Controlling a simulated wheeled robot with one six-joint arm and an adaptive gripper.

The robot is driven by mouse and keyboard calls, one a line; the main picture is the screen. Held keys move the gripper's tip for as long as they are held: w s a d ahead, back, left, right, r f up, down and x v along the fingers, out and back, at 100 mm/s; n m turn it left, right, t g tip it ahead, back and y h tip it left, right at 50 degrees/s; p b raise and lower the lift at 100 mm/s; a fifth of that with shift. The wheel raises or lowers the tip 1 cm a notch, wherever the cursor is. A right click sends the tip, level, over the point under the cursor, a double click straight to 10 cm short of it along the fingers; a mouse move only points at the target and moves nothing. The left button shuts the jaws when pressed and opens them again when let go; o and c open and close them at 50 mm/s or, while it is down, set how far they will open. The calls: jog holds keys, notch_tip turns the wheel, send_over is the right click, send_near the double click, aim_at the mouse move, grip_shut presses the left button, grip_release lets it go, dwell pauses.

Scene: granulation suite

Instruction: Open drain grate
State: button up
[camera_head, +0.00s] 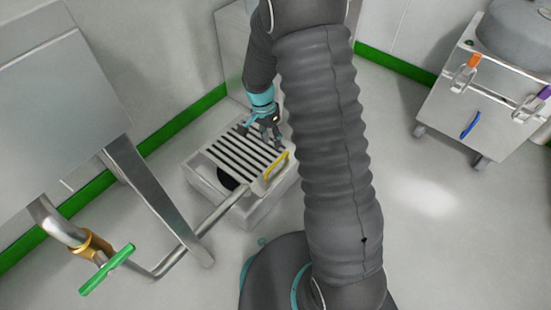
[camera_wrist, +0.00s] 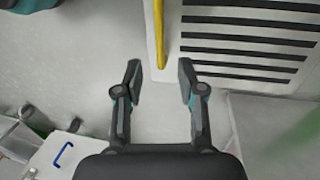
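The drain grate (camera_head: 238,152) is a pale slotted plate with dark slots, lying on top of a low white box (camera_head: 251,211). A yellow handle (camera_head: 276,165) runs along its right edge. A dark round opening shows below the grate's front left. My gripper (camera_head: 268,138) is over the grate's far right part in the head view. In the wrist view my gripper (camera_wrist: 160,82) is open and empty. There the yellow handle (camera_wrist: 159,32) lies just beyond the fingertips, roughly in line with the gap between them, and the slotted grate (camera_wrist: 235,58) is to the right.
A steel pipe (camera_head: 222,210) runs to the box from a sink-like unit at left, with a green lever (camera_head: 107,269). A wheeled cabinet (camera_head: 478,104) with coloured latches stands at right. A green-skirted wall (camera_head: 185,119) is behind. The floor at front right is clear.

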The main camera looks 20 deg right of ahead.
jog(key=b, duration=0.1)
send_over(276, 158)
jog(key=s+a, duration=0.1)
jog(key=s, duration=0.3)
notch_tip(276, 158, down, 9)
jog(key=shift+s+a+r, duration=0.1)
jog(key=shift+a, duration=0.05)
grip_shut()
